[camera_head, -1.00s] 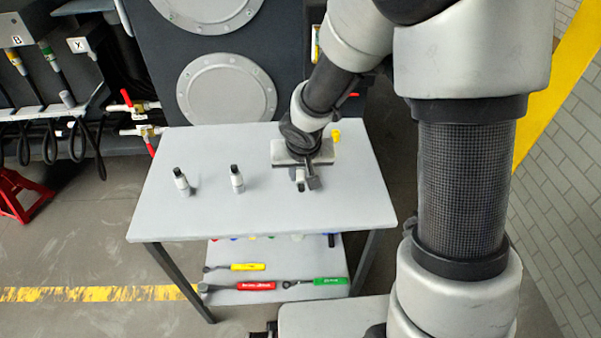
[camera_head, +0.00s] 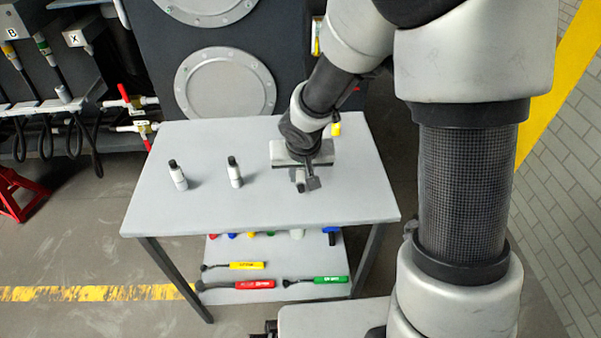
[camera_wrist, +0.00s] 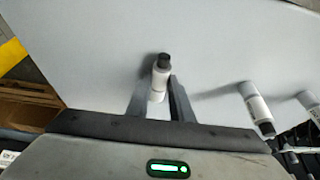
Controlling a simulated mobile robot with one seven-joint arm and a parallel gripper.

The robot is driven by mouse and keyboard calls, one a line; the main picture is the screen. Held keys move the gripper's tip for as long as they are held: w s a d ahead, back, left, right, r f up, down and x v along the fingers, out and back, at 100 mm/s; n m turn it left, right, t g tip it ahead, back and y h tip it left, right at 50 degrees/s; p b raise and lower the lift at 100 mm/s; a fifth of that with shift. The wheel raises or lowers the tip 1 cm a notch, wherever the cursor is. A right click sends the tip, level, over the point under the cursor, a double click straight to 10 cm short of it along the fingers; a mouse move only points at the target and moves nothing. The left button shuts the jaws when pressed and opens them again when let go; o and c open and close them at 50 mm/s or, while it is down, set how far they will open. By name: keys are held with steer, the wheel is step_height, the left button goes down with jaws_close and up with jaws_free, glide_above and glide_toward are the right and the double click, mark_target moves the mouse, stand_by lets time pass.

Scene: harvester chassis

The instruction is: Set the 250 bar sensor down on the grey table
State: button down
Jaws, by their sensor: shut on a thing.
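My gripper (camera_head: 300,187) is low over the right half of the grey table (camera_head: 215,215). Its fingers, which also show in the wrist view (camera_wrist: 160,100), are shut around a white sensor with a black top (camera_wrist: 161,74).
Two similar white sensors, a left one (camera_head: 178,177) and a middle one (camera_head: 235,174), stand left of my gripper. A yellow object (camera_head: 336,129) is behind the gripper. A lower shelf (camera_head: 275,272) holds coloured-handled tools. The table's front right is clear.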

steer(key=c, duration=1.5)
jaws_free()
steer(key=p+v, duration=0.7)
steer(key=v, duration=1)
steer(key=shift+s+r+p, duration=0.1)
steer(key=shift+p, duration=0.25)
